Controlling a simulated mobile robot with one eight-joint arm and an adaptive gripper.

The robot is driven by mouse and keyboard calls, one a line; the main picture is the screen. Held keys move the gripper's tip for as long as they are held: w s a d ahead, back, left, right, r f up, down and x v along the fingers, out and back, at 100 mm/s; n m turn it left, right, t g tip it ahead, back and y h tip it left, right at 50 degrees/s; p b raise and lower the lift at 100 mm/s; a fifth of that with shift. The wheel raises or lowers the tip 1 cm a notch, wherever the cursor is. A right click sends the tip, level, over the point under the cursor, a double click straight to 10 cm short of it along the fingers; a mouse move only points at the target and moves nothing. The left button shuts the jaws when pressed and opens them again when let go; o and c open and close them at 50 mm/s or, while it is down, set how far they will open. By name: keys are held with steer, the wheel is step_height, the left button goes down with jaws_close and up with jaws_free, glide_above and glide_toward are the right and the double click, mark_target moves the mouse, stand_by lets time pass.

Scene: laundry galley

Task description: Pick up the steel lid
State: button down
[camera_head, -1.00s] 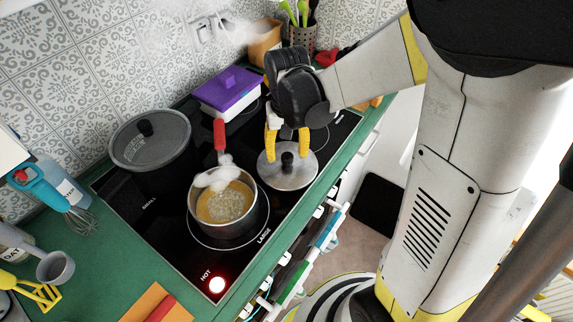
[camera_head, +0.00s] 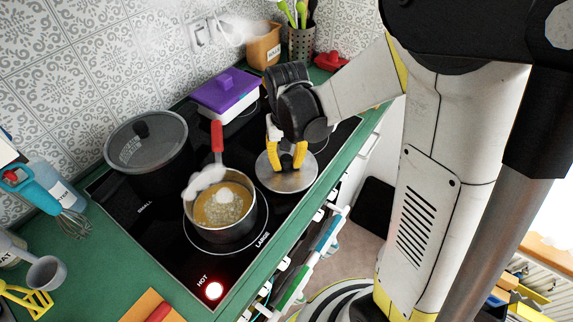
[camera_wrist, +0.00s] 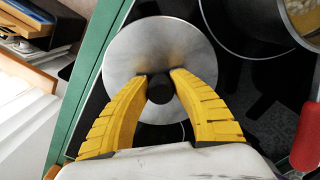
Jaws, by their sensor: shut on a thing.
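The steel lid (camera_head: 286,181) is a round metal disc with a black knob. It lies on the black hob, right of the steaming pot, and also shows in the wrist view (camera_wrist: 165,48). My gripper (camera_head: 288,165) is above it, with its yellow fingers pointing down. In the wrist view the gripper (camera_wrist: 159,82) is shut on the lid's black knob (camera_wrist: 160,90), one finger on either side. The fingers hide most of the knob in the head view. I cannot tell any clear gap between the lid and the hob.
The steaming pot (camera_head: 224,232) with a red handle (camera_head: 217,137) stands close left of the lid. A dark lidded pot (camera_head: 147,157) and a purple-lidded dish (camera_head: 226,92) are behind. A red hot light (camera_head: 214,291) glows at the hob's front. The green counter edge (camera_head: 285,246) runs nearby.

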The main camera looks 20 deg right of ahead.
mark_target(288, 159)
steer(key=shift+r, duration=0.1)
steer(key=r+p, duration=0.1)
steer(key=r, duration=0.1)
steer(key=r+p, duration=0.1)
steer(key=r, duration=0.1)
steer(key=shift+s+d+r, duration=0.15)
steer(key=shift+s+r, duration=0.05)
steer(key=shift+r, duration=0.15)
steer(key=s+d+r+p, duration=0.4)
steer(key=s+d+r, duration=0.2)
steer(key=s, duration=0.3)
steer(key=shift+d, duration=0.3)
